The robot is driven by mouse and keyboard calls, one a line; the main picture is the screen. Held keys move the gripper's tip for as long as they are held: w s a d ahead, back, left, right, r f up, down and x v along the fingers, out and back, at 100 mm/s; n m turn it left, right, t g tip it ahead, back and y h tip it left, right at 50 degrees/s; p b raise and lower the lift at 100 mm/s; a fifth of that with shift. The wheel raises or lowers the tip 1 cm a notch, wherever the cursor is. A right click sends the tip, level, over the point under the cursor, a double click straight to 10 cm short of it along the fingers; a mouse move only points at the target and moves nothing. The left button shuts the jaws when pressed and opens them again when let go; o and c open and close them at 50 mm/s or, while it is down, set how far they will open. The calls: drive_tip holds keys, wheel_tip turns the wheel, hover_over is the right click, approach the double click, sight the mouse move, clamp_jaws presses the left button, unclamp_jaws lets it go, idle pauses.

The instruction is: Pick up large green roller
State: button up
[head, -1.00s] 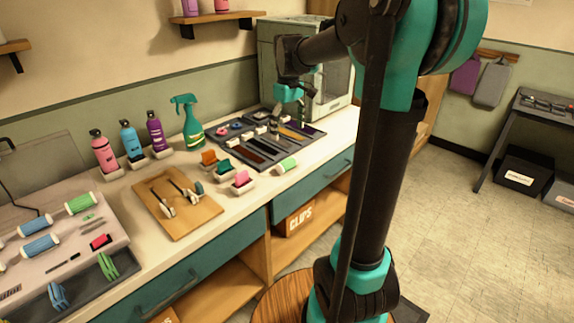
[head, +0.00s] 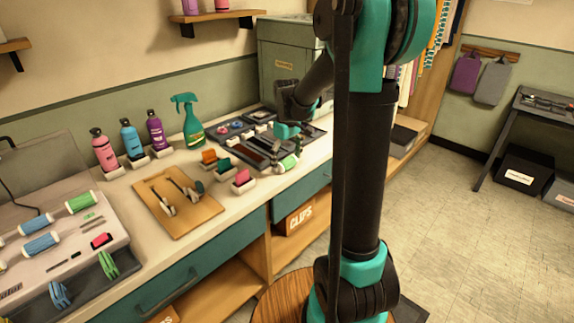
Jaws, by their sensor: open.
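A green roller with pale ends (head: 287,163) lies on the counter near its front edge, right of the small bins. My gripper (head: 285,157) is open and points down over this roller, its fingers close around it. I cannot tell whether they touch it. Part of the roller is hidden by the fingers. Another green roller (head: 81,202) lies on the roller case at the left, well away from my gripper. From this view I cannot tell surely which green one is larger.
Small bins holding orange, green and pink items (head: 241,180) stand just left of my gripper. A dark tray with compartments (head: 258,143) lies behind it. A green spray bottle (head: 189,122), several coloured bottles and a wooden board with tools (head: 178,222) stand further left.

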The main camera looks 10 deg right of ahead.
drive_tip(key=shift+f, duration=0.15)
drive_tip(key=c, duration=1.2)
drive_tip(key=shift+c, duration=0.3)
